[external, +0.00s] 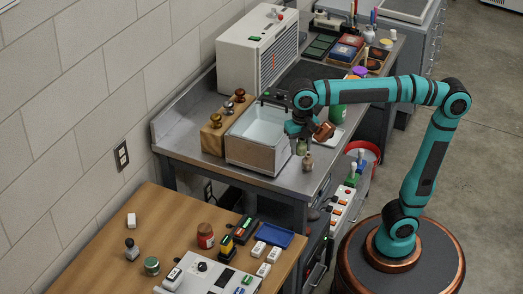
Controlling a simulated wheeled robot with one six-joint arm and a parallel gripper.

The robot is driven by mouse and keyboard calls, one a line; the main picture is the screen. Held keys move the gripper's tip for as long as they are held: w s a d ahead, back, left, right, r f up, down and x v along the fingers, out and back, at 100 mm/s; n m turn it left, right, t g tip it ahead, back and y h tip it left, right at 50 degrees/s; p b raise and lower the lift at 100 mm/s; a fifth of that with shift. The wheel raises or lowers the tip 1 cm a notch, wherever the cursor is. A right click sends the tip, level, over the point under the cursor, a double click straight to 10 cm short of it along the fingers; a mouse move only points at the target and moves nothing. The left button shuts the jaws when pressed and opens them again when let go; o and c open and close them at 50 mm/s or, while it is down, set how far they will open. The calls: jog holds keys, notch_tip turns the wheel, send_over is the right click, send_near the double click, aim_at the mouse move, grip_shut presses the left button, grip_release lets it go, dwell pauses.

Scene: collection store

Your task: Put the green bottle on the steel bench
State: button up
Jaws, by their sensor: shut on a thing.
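My gripper (300,137) points down over the front part of the steel bench (281,184), just right of a clear-walled tank. It is shut on a small, dull green bottle (302,148), of which only the lower part shows below the jaws. The bottle looks upright. I cannot tell whether its base touches the bench top. A small brownish bottle (308,163) stands close in front of it, near the bench's front edge.
The clear tank (259,157) and a wooden block with brass knobs (213,139) stand left of my gripper. A larger green container (337,112) is behind it, beside a white tray (334,138). A wooden table (100,235) with several small items is nearer.

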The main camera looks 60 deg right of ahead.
aim_at(299, 181)
jog(key=shift+f, duration=6.2)
jog(key=shift+f, duration=0.1)
jog(key=o, duration=1)
jog(key=shift+o, duration=0.2)
notch_tip(299, 181, up, 12)
jog(key=shift+r, duration=0.1)
